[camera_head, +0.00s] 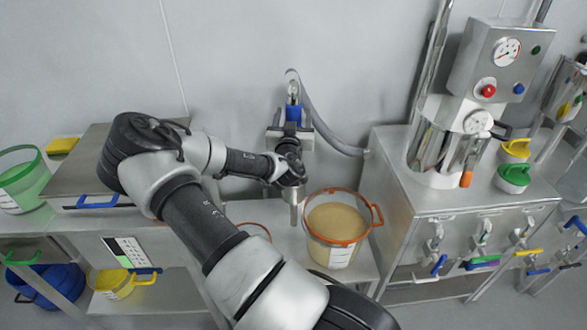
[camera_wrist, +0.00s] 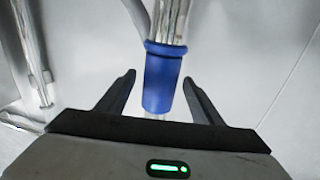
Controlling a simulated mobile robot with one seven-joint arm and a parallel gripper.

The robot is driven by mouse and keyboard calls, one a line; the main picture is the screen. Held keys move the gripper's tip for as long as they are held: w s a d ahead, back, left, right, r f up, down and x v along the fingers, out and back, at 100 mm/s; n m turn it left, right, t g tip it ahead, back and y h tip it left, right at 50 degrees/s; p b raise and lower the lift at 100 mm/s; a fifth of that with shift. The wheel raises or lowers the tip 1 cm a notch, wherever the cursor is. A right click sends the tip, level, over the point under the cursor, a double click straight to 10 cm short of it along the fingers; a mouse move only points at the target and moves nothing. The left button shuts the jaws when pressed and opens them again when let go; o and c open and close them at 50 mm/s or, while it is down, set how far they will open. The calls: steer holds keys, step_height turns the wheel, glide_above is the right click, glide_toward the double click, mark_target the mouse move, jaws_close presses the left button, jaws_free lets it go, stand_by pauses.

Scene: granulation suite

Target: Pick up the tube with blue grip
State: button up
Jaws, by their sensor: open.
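The tube's blue grip (camera_wrist: 161,80) is a blue sleeve on a shiny metal tube (camera_wrist: 170,18). In the wrist view it stands between the two fingers of my gripper (camera_wrist: 158,88), with space visible on both sides. The fingers are open, and I cannot tell how deep the grip sits between them. In the head view the blue grip (camera_head: 293,113) shows against the wall, near the end of my arm. A grey hose (camera_head: 325,130) curves from the tube's top down to the right.
A clear bucket with an orange rim (camera_head: 338,252) holds tan powder below and right of my gripper. A steel machine cabinet (camera_head: 395,190) with gauges stands to the right. A steel bench and a green bucket (camera_head: 22,182) are at left. The wall is close behind.

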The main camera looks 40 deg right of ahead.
steer(key=shift+w+d, duration=0.35)
steer(key=shift+w, duration=0.05)
jaws_close()
steer(key=shift+r, duration=0.1)
steer(key=shift+r, duration=0.15)
